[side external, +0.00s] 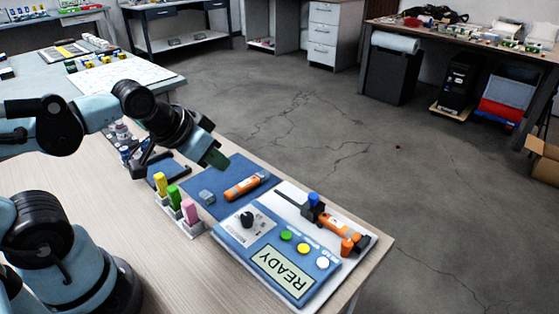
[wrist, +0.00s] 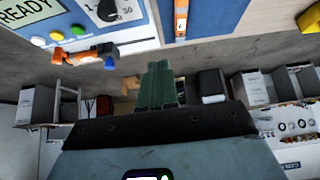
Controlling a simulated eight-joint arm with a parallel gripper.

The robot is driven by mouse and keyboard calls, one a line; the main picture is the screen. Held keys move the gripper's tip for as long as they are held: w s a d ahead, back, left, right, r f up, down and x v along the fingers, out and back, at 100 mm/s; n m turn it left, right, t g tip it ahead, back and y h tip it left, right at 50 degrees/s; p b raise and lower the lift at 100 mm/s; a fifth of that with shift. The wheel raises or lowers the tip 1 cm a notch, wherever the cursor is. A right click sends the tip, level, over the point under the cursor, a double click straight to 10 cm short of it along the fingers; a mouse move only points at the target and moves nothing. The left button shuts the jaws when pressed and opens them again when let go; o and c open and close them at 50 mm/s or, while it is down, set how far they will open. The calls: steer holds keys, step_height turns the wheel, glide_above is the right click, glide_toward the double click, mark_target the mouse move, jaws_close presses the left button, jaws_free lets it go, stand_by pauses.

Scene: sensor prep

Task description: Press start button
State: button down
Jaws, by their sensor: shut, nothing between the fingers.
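A blue control panel (side external: 262,238) lies at the right end of the table, with a READY display (side external: 282,273) and a black knob (side external: 247,219). Its green button (side external: 286,235), yellow button (side external: 303,248) and white button (side external: 322,262) sit in a row; I cannot read which is start. In the wrist view the green button (wrist: 78,31), yellow button (wrist: 57,36) and white button (wrist: 38,42) show at upper left. My gripper (side external: 216,159), with green fingers (wrist: 160,68), is shut and empty, raised near the blue mat, apart from the panel.
An orange-handled tool (side external: 246,185) and a grey block (side external: 207,197) lie on the blue mat (side external: 202,181). Yellow, green and pink pieces (side external: 174,196) stand in white holders left of the panel. A device with a blue knob (side external: 313,199) and orange parts (side external: 340,228) lies along the panel's far side.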

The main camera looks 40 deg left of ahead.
stand_by(0.3)
steer(key=m+t+h, duration=0.1)
steer(key=m+h, duration=0.3)
steer(key=m, duration=1)
glide_above(282, 237)
steer(key=shift+f, duration=0.1)
steer(key=shift+f, duration=4.3)
steer(key=shift+f, duration=0.15)
steer(key=shift+f, duration=0.25)
steer(key=shift+r, duration=0.15)
